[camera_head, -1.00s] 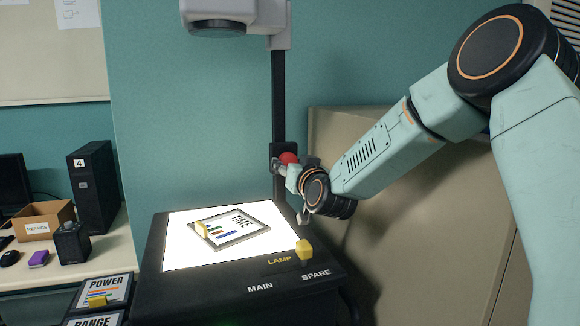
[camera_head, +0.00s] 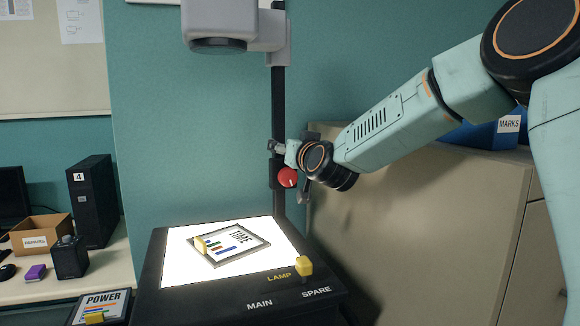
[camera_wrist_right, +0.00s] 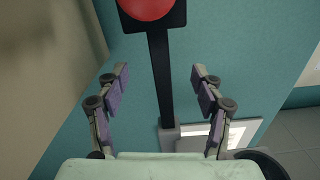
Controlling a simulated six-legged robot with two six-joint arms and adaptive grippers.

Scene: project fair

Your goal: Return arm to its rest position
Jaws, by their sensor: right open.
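My right arm comes in from the right in the head view, its gripper (camera_head: 276,147) beside the projector's black post, just above the red knob (camera_head: 288,177). In the right wrist view my right gripper (camera_wrist_right: 162,85) has its two fingers spread wide with nothing between them. The red knob (camera_wrist_right: 148,6) and its black bracket show beyond the fingertips at the top, with the post (camera_wrist_right: 160,80) running down from it. The gripper appears apart from the knob. My left gripper is not in view.
The overhead projector's lit stage (camera_head: 180,262) bears a framed TIME slide (camera_head: 228,243). Its head (camera_head: 218,28) hangs above. A yellow lamp switch (camera_head: 304,267) is at the front right. A beige cabinet (camera_head: 420,230) with a blue MARKS box (camera_head: 485,133) stands right, under my arm.

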